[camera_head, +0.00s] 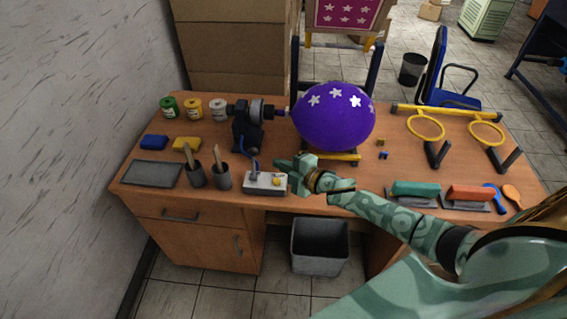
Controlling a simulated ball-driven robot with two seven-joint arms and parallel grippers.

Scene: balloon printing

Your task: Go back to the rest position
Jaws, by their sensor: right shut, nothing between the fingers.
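My right arm comes in from the lower right, and its gripper (284,171) is shut and empty over the desk's front edge. A purple balloon (333,125) with white stars is on the nozzle of a dark machine (247,125), behind and above my right gripper. My left gripper is not in view.
The wooden desk (286,205) holds jars (193,109), brush cups (222,177), a grey tray (151,173), yellow rings (426,127) and stamp blocks (416,188). A grey bin (320,262) stands on the floor below. Cardboard boxes (237,58) stand behind.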

